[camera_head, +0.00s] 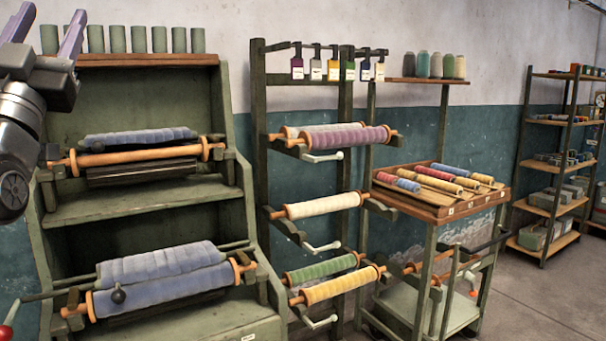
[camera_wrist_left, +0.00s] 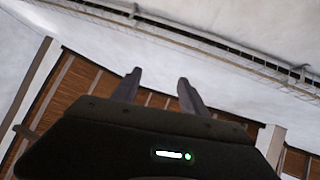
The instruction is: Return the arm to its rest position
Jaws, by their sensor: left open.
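My left gripper (camera_head: 47,34) is raised at the upper left of the head view, with its two purple-grey fingers pointing up and apart. It is open and nothing shows between the fingers. It is in front of the left end of a green wooden shelf unit (camera_head: 228,130). In the left wrist view the two dark fingers (camera_wrist_left: 157,88) stand apart against a pale ceiling and wooden slats, with no object between them. My right gripper is not in either view.
The shelf unit carries blue rolls (camera_head: 160,285) and a row of green cylinders (camera_head: 139,40) on top. A rack (camera_head: 258,160) of coloured rolls stands at the middle, beside a cart with a wooden tray (camera_head: 405,206). Farther shelves (camera_head: 552,122) stand right. Floor is clear at lower right.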

